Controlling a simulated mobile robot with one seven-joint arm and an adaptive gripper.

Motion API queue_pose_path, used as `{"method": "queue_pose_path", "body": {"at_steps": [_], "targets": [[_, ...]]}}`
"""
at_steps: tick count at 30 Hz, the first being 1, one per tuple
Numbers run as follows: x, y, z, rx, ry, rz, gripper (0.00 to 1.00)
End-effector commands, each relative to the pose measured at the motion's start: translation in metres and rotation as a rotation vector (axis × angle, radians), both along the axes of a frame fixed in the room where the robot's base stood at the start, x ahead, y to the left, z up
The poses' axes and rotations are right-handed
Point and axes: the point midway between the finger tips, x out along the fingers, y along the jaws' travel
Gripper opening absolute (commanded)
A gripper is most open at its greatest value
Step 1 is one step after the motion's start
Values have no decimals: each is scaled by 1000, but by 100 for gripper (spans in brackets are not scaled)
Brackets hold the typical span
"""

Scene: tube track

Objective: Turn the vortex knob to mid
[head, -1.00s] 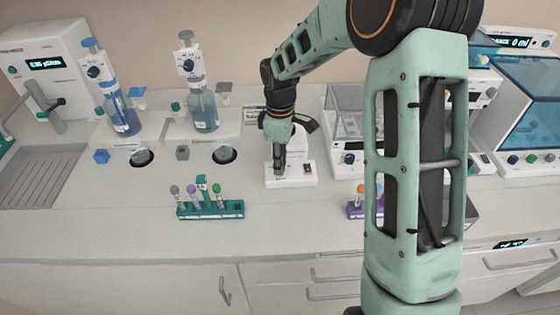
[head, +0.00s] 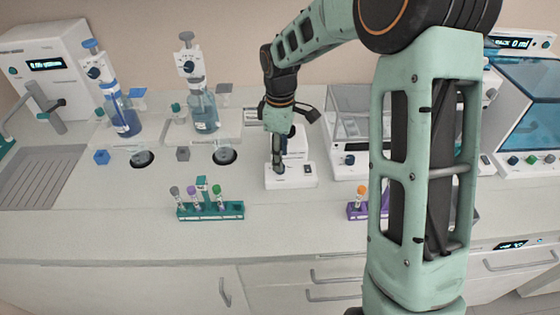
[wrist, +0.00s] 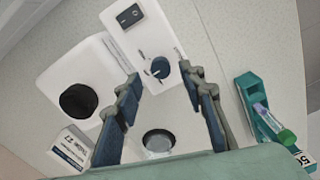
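The vortex mixer (head: 304,181) is a white unit on the counter with a black cup (wrist: 79,101) on its raised part. In the wrist view its round dark blue knob (wrist: 160,68) sits on the front part, beside a black rocker switch (wrist: 129,15). The knob carries a small pale mark; its exact setting is too small to read. My gripper (wrist: 160,76) is open, with one finger on each side of the knob. A gap shows between each fingertip and the knob. In the head view my gripper (head: 278,168) points down at the mixer's front, hiding the knob.
A teal rack (head: 232,211) with several capped tubes stands front left of the mixer. A purple rack (head: 354,211) stands to the right, partly behind my arm. Bottle dispensers (head: 203,110) stand back left. The counter before the mixer is clear.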

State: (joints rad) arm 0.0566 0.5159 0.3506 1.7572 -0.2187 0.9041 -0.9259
Motion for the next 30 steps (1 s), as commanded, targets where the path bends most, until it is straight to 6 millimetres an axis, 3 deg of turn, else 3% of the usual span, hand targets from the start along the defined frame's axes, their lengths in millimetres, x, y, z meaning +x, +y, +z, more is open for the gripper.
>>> {"method": "queue_pose_path", "body": {"at_steps": [3,10,26,30], "targets": [[1,0,20,1,-3,-2,37],[-1,1,44,1,0,0,37],[-1,1,48,1,2,0,37],[1,9,52,11,-15,-18,37]]}}
